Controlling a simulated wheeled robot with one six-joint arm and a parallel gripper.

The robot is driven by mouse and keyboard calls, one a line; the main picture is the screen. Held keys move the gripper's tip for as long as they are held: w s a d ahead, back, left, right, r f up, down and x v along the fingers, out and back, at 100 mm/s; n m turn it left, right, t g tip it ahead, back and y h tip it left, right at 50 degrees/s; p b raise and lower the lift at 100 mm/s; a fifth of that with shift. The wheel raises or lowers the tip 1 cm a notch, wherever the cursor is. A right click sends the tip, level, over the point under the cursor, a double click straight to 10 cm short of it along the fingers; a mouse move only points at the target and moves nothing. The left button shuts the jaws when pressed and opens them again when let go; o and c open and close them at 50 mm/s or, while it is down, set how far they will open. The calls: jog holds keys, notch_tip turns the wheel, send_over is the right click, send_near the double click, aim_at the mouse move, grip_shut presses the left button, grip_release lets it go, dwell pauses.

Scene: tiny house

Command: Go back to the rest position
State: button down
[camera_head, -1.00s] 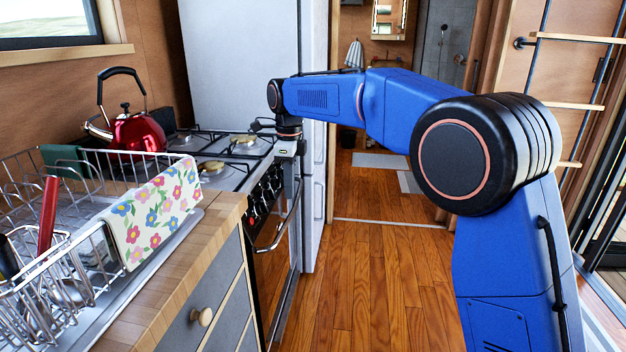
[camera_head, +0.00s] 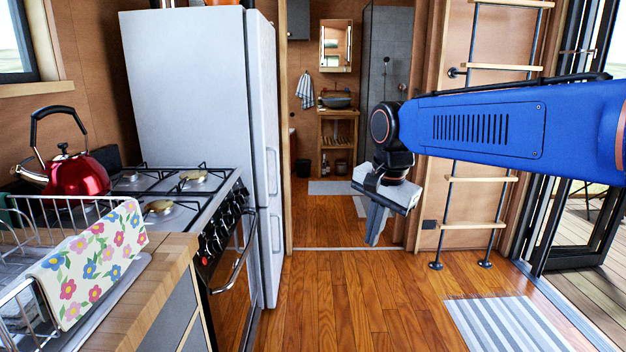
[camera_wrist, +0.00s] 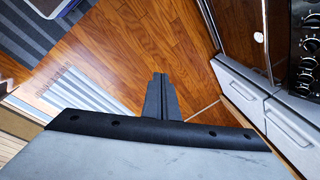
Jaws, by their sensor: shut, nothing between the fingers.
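My gripper (camera_head: 376,224) hangs from my blue arm right of centre in the head view, fingers pointing down above the wooden floor (camera_head: 330,290). Its two fingers are together and nothing is between them. In the wrist view the shut fingers (camera_wrist: 161,98) show against the floor (camera_wrist: 130,50). The gripper is apart from the stove and the ladder.
At left are the stove (camera_head: 160,212), the red kettle (camera_head: 78,176), the dish rack (camera_head: 40,212) with a flowered cloth (camera_head: 92,262), and the white fridge (camera_head: 200,90). A ladder (camera_head: 478,180) stands behind my arm. A striped rug (camera_head: 508,325) lies at right. Middle floor is clear.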

jog(key=s+d+f+n, duration=0.3)
jog(key=s+d+f, duration=0.1)
jog(key=s, duration=0.3)
jog(key=s+d+f+n+t, duration=0.1)
jog(key=s+d+f+n, duration=0.2)
jog(key=s+d, duration=0.3)
jog(key=s+d+f+n+t+h, duration=0.1)
jog(key=s+d+f, duration=0.4)
jog(key=s, duration=0.5)
jog(key=shift+d+f+n, duration=0.4)
jog(key=shift+f+n, duration=0.1)
jog(key=shift+n, duration=0.4)
